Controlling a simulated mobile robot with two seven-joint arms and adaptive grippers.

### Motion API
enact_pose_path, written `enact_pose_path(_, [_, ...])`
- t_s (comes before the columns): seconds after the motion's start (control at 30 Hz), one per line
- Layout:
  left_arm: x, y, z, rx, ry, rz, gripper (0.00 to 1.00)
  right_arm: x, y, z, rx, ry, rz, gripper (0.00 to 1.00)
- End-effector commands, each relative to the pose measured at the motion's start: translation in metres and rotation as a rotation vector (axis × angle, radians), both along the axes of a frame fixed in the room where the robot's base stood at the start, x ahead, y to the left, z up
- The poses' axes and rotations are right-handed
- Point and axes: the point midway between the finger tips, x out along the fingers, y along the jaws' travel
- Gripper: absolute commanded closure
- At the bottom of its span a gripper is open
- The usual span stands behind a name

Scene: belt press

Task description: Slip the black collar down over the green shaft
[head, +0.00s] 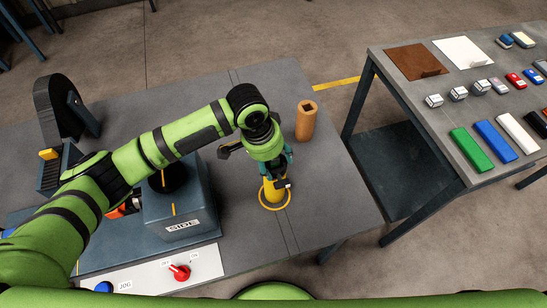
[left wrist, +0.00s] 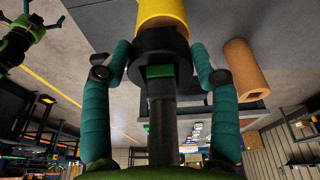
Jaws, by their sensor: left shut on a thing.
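A black round piece with a yellow mark (head: 170,180) is on top of the grey-blue block (head: 183,215); I cannot tell whether it is the collar. I cannot make out a green shaft. My left gripper (head: 275,178) points down over a yellow cylinder (head: 271,193), which stands inside a yellow ring on the table. In the left wrist view, the teal fingers (left wrist: 160,50) are at both sides of a black round top with a small green patch and a dark stem. The yellow body (left wrist: 161,12) lies beyond it.
A brown hollow cylinder (head: 306,122) stands right of my gripper. A white panel (head: 150,275) with a red switch and blue button is at the front. A dark wheel-like guard (head: 55,110) stands at the left. A side table (head: 430,110) holds several small items.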

Motion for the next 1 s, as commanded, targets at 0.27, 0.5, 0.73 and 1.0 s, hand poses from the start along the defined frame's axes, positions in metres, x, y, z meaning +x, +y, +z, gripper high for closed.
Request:
enact_pose_path(0.27, [0.0011,-0.0003,0.0021,-0.002,-0.003,0.0,0.96,0.0,-0.0002,0.0001,0.0,0.0,0.0,0.0])
enact_pose_path(0.5, [0.002,-0.0008,0.0041,-0.003,-0.005,0.0,0.96,0.0001,-0.0002,0.0052,0.0,0.0,0.0,0.0])
enact_pose_path(0.73, [0.0027,-0.001,0.0035,-0.003,-0.004,0.0,0.96,0.0001,-0.0001,0.0094,0.0,0.0,0.0,0.0])
enact_pose_path(1.0, [0.0028,-0.0011,0.003,-0.003,-0.005,0.0,0.96,0.0,-0.0002,0.0087,0.0,0.0,0.0,0.0])
